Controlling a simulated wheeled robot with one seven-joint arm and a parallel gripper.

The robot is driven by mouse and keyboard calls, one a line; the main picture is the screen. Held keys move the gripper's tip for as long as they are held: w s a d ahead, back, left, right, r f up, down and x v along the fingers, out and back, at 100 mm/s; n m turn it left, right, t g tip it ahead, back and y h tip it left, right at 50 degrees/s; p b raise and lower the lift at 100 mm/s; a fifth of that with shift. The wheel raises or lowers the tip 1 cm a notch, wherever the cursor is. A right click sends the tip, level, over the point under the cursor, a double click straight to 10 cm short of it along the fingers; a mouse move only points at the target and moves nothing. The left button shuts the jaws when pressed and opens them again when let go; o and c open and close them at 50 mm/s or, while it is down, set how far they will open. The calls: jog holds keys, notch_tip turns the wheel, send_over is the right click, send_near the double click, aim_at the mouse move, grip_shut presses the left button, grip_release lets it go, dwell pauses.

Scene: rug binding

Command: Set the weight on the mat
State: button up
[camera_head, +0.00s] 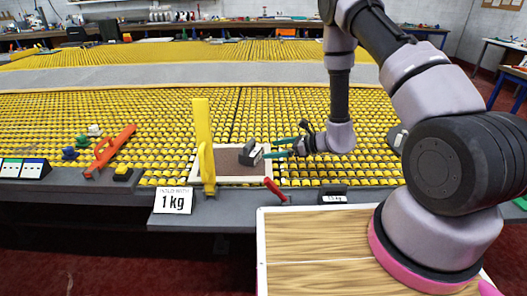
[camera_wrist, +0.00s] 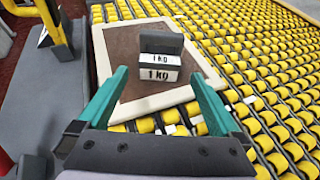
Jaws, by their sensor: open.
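The weight is a dark grey block with white 1 KG labels. It shows over the mat's brown middle in the head view (camera_head: 250,153) and wrist view (camera_wrist: 161,62), and looks tilted in the head view. The mat is brown with a cream border (camera_head: 233,181); its border also shows in the wrist view (camera_wrist: 103,62). My gripper (camera_head: 281,148) has green fingers and is open at the weight's right side in the head view.
A yellow upright clamp (camera_head: 203,130) stands at the mat's left edge, with a red lever (camera_head: 275,190) near its front. A sign (camera_head: 172,200) reads HOLD WITH 1 kg. Another dark labelled block (camera_head: 333,195) sits at the front ledge.

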jog(key=s+r+n+g, duration=0.2)
jog(key=s+r+n, duration=0.1)
jog(key=r, duration=0.6)
jog(key=s+r+n+g, duration=0.1)
jog(key=s+r+n, duration=0.25)
jog(key=r, duration=0.45)
jog(key=s+r+n+g, duration=0.2)
jog(key=r+n, duration=0.2)
jog(key=r, duration=0.5)
jog(key=s+d+r+n+t+h, duration=0.6)
jog(key=s+d+r+n+h, duration=0.2)
jog(key=s+d+r, duration=0.6)
jog(key=d+r+h, duration=0.2)
jog(key=d+r, duration=0.1)
jog(key=d, duration=0.1)
jog(key=shift+s+t, duration=0.2)
jog(key=shift+t, duration=0.2)
jog(key=shift+r, duration=0.1)
